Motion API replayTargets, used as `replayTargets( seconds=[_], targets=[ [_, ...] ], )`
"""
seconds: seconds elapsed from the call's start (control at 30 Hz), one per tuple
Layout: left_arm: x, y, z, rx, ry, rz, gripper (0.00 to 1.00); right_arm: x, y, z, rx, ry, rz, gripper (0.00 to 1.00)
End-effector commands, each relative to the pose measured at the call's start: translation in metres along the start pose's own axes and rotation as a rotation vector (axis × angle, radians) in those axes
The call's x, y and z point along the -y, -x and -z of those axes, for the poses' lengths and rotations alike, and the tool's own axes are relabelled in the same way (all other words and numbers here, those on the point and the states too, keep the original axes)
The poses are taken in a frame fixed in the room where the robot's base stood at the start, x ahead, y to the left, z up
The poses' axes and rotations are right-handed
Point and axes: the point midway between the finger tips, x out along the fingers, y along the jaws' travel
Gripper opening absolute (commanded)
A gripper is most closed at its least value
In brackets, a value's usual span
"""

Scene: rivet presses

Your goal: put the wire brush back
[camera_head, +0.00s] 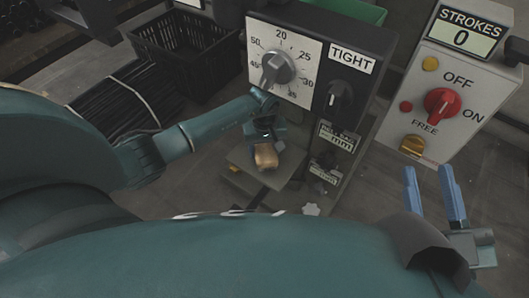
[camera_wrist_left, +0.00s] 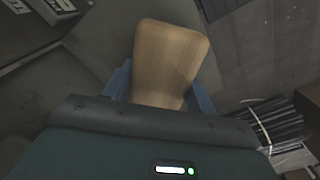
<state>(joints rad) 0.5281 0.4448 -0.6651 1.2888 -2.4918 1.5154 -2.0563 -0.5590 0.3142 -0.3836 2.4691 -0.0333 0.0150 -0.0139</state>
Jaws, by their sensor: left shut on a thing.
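My left gripper (camera_head: 265,140) is shut on the wire brush (camera_head: 266,157), seen as a light wooden piece sticking out past the jaws. In the left wrist view the brush's wood (camera_wrist_left: 170,58) fills the space between the blue fingers of the gripper (camera_wrist_left: 160,88). Its bristles are not visible. In the head view the brush is over or against a small grey plate (camera_head: 240,172) at the foot of the press; I cannot tell if it touches. My right gripper (camera_head: 436,192) is at the lower right, its two blue fingers apart with nothing between them.
A control box (camera_head: 450,90) with a red knob stands at the right. A black crate (camera_head: 185,45) and a bundle of dark rods (camera_head: 125,98) lie at the left.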

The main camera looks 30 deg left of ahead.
Motion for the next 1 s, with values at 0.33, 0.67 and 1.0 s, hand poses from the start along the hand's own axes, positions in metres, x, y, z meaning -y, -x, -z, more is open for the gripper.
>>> replayTargets(
  seconds=[0.33, 0.67, 1.0],
  targets=[
    [-0.004, -0.011, 0.001, -0.002, -0.01, -0.001, 0.38, -0.004, -0.006, 0.01, -0.082, 0.048, 0.008, 0.36],
    [-0.004, -0.014, 0.001, -0.001, -0.01, -0.001, 0.64, -0.006, -0.008, 0.013, -0.105, 0.063, 0.01, 0.36],
    [-0.004, -0.014, 0.001, -0.001, -0.01, -0.001, 0.78, -0.006, -0.008, 0.013, -0.104, 0.063, 0.009, 0.36]
  ],
)
